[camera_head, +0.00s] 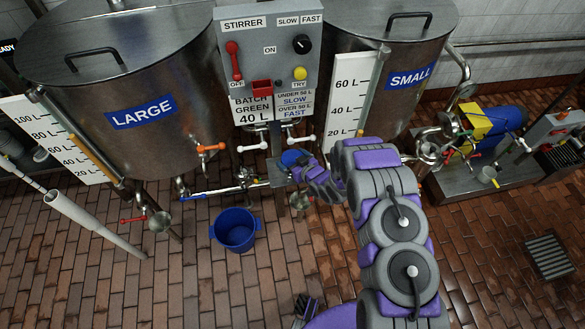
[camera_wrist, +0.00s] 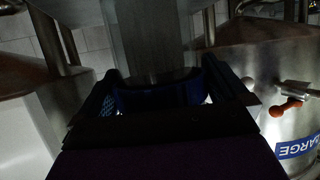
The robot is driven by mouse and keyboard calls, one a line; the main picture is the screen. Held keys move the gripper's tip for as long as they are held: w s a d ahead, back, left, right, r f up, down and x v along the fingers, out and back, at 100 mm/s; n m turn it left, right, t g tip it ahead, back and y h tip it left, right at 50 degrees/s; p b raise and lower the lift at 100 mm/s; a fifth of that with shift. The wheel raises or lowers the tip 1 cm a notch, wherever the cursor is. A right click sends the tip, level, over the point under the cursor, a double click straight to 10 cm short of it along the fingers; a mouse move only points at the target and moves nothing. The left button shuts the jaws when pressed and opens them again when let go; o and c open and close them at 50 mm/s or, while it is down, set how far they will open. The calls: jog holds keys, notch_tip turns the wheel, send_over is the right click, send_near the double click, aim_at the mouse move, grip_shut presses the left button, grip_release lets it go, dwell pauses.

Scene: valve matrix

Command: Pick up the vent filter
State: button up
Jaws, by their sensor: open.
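A round blue part, which looks like the vent filter (camera_head: 292,158), sits by a small grey metal plate (camera_head: 277,173) below the control box in the head view. My gripper (camera_wrist: 165,90) is open in the dark wrist view, one finger on each side of a dark blue round body, probably the same vent filter (camera_wrist: 160,99). I cannot tell whether the fingers touch it. A grey metal post (camera_wrist: 152,40) rises behind it. In the head view my purple and grey arm reaches to the blue part, and the fingertips are hard to make out.
The LARGE tank (camera_head: 125,75) stands at left and the SMALL tank (camera_head: 385,95) at right. The stirrer control box (camera_head: 268,55) hangs between them. Pipes and valves with an orange handle (camera_head: 211,148) run nearby. A blue bucket (camera_head: 234,229) stands on the brick floor.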

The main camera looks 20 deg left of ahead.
jog(key=shift+r, duration=0.1)
jog(key=shift+c, duration=0.2)
jog(key=c, duration=0.6)
jog(key=shift+c, duration=0.2)
